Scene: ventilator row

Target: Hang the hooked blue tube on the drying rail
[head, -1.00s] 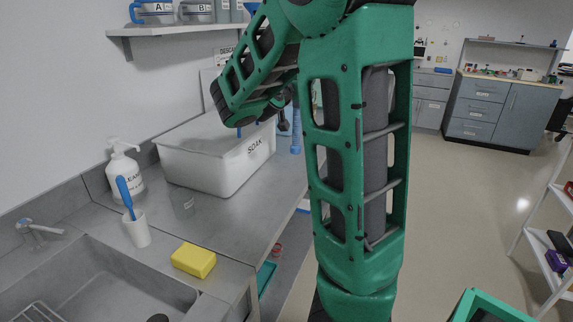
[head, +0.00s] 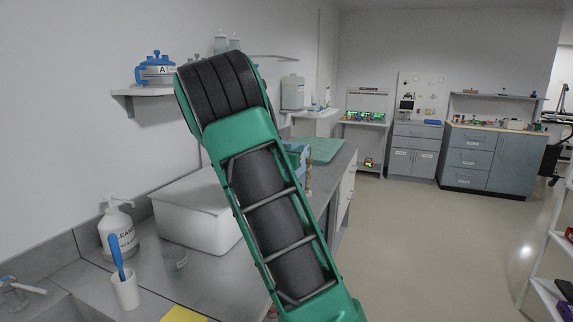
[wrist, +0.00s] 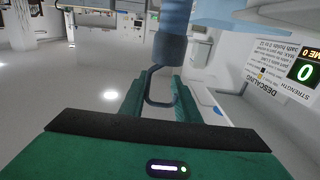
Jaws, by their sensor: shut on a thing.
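The blue tube (wrist: 172,35) shows at the top middle of the wrist view, with a dark collar at its end. A thin dark hook (wrist: 151,86) runs from the collar to between the green fingers of my gripper (wrist: 160,100). My gripper is shut on the hooked tube. In the head view my raised arm hides the gripper and the tube. I cannot make out the drying rail for certain in either view.
A white tub (head: 195,215), a white pump bottle (head: 118,232) and a cup with a blue brush (head: 124,290) stand on the counter at left. The floor (head: 430,245) at right is clear.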

